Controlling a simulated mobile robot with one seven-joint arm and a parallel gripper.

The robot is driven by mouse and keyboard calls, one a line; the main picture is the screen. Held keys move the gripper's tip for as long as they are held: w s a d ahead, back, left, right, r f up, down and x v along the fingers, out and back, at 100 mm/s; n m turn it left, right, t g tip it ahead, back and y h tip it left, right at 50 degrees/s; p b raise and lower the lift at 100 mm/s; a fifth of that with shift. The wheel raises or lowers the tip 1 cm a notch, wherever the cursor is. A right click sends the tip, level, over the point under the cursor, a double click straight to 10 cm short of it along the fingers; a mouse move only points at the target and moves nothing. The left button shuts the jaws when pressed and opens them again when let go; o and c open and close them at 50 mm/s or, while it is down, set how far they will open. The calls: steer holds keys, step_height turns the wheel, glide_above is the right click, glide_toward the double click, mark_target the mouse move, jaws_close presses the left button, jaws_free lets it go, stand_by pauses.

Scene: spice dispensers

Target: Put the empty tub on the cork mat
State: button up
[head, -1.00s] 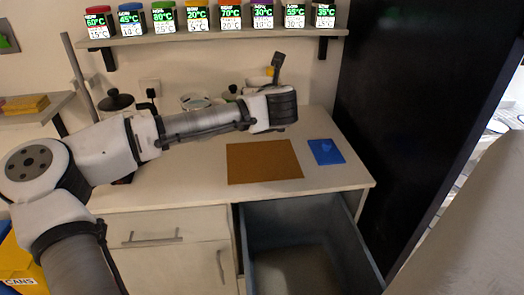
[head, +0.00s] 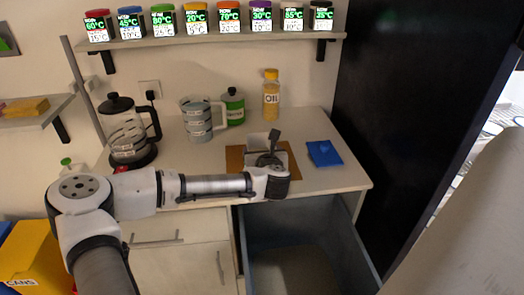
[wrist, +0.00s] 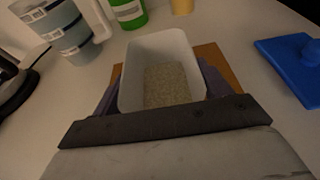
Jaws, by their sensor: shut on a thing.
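A white, open-topped rectangular tub (head: 257,142) is held in my gripper (head: 268,160) at the brown cork mat (head: 234,158). The tub is upright in the wrist view (wrist: 160,48), with a speckled tan-grey layer at its bottom that looks like grains. My gripper's fingers (wrist: 160,95) are shut on the tub, one on each side. The cork mat shows beyond and beside the tub in the wrist view (wrist: 222,68). The tub's underside is hidden, so I cannot tell whether it touches the mat.
A blue lid-like piece (head: 324,152) lies right of the mat. A grey jug (head: 198,120), a green canister (head: 233,106) and an oil bottle (head: 271,95) stand behind. A coffee press (head: 130,130) stands left. An open drawer (head: 290,240) is below the counter's front.

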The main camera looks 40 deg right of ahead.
steer(key=shift+f, duration=0.2)
steer(key=o, duration=1.2)
steer(key=shift+r, duration=0.1)
